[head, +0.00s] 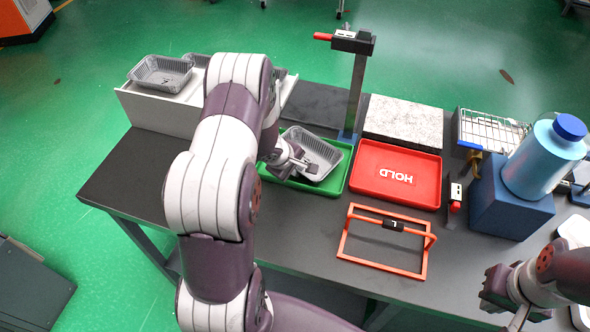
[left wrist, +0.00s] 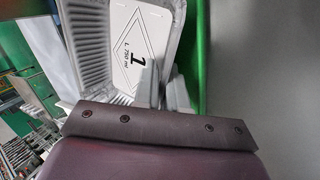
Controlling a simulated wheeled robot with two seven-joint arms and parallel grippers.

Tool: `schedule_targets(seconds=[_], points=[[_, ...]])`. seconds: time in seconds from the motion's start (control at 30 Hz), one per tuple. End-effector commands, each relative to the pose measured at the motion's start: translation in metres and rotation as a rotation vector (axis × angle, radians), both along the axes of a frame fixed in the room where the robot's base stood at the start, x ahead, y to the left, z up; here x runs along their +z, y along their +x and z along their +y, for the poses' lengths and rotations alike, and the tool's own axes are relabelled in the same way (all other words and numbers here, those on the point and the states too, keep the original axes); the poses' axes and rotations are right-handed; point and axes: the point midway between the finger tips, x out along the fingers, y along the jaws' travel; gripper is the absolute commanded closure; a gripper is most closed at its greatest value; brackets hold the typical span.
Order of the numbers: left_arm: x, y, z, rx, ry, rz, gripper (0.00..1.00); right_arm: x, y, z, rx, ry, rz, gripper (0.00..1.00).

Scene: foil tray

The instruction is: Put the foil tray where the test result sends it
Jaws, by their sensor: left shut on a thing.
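A silver foil tray (head: 322,152) lies tilted in the green tray (head: 345,172), its near end by my left gripper. My left gripper (head: 303,165) is shut on the foil tray's rim. The left wrist view shows the foil tray's inside wall (left wrist: 88,50) and a white floor printed "1" and "L 750 ml", with the gripper fingers (left wrist: 163,92) at its edge. A red tray marked HOLD (head: 375,190) stands right of the green tray. My right gripper (head: 514,312) is low at the right, apart from these trays; its fingertips are unclear.
Foil trays (head: 160,73) sit on a pale box (head: 165,115) at the back left. A post with a red handle (head: 355,85) stands behind the green tray. A stone slab (head: 404,120), wire basket (head: 490,130), blue bottle (head: 540,160) and orange frame (head: 385,267) crowd the right side.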

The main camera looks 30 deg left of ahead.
Motion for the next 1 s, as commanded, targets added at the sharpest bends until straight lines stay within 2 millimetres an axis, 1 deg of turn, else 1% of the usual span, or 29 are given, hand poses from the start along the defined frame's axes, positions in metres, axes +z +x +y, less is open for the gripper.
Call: schedule_targets(seconds=[0.1,0.23,0.27,0.3,0.57,0.67,0.77,1.0], points=[[0.001,0.0,0.0,0.0,0.0,0.0,1.0,0.001,0.0,0.0,0.0,0.0,0.0,1.0],[-0.003,0.0,0.0,0.0,-0.001,0.001,1.0,0.0,0.0,0.0,0.0,0.0,0.0,1.0],[-0.002,0.0,0.0,0.0,-0.001,0.001,0.83,0.0,0.0,0.0,0.0,0.0,0.0,1.0],[-0.002,0.0,0.0,0.0,-0.001,0.001,0.78,0.0,0.0,0.0,0.0,0.0,0.0,1.0],[0.0,0.0,0.0,0.0,0.0,0.001,0.78,0.001,0.0,0.0,0.0,0.0,0.0,1.0],[0.011,-0.004,0.001,0.001,0.001,0.001,0.78,0.006,0.0,0.0,0.0,0.0,0.0,1.0],[0.029,-0.012,0.002,0.002,0.0,0.0,0.78,0.012,0.0,0.0,0.0,0.0,0.0,1.0],[0.078,-0.037,0.006,0.001,0.001,0.001,0.78,0.034,0.0,0.0,0.0,0.0,0.0,1.0]])
